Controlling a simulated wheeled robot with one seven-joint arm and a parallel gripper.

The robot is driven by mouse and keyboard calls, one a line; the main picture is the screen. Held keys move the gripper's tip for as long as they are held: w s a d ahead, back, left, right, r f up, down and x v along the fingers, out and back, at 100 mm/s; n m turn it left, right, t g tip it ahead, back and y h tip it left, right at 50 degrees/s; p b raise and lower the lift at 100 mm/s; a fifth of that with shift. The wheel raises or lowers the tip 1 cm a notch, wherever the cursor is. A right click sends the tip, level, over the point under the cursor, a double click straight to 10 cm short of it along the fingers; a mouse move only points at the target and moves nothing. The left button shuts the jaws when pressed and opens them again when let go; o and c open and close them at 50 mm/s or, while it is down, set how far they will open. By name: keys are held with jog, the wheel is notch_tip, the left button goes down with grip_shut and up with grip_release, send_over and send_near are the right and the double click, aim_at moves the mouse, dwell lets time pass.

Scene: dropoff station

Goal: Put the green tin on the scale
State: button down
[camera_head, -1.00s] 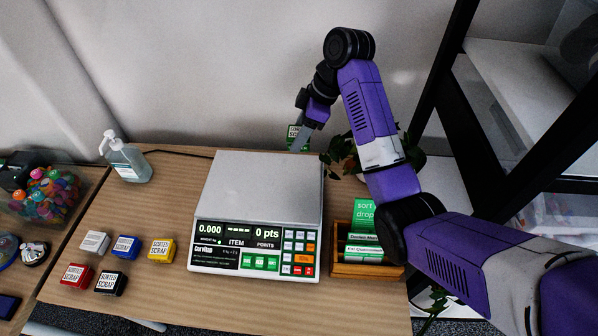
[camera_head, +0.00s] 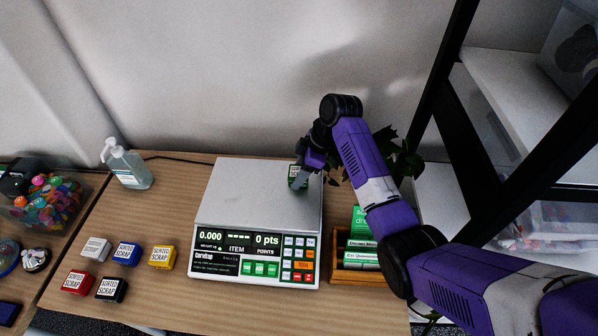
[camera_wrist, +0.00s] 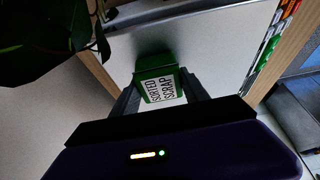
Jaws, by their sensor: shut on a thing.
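The green tin (camera_head: 298,176) has a white label reading "SORTED SCRAP". My gripper (camera_head: 301,177) is shut on it at the back right part of the scale. The tin also shows between the two fingers in the wrist view (camera_wrist: 160,82). The scale (camera_head: 240,192) is white with a flat pan, and its display reads 0.000 and 0 pts. The tin is over the right side of the pan; whether it touches the pan I cannot tell.
Several scrap tins (camera_head: 128,252) in white, blue, yellow, red and black stand left of the scale. A sanitizer bottle (camera_head: 127,167) stands at the back left. A wooden card box (camera_head: 352,276) is at the right. A plant (camera_head: 398,158) is behind my arm.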

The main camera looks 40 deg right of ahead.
jog(key=c, duration=0.6)
grip_release()
jog(key=v, duration=1.2)
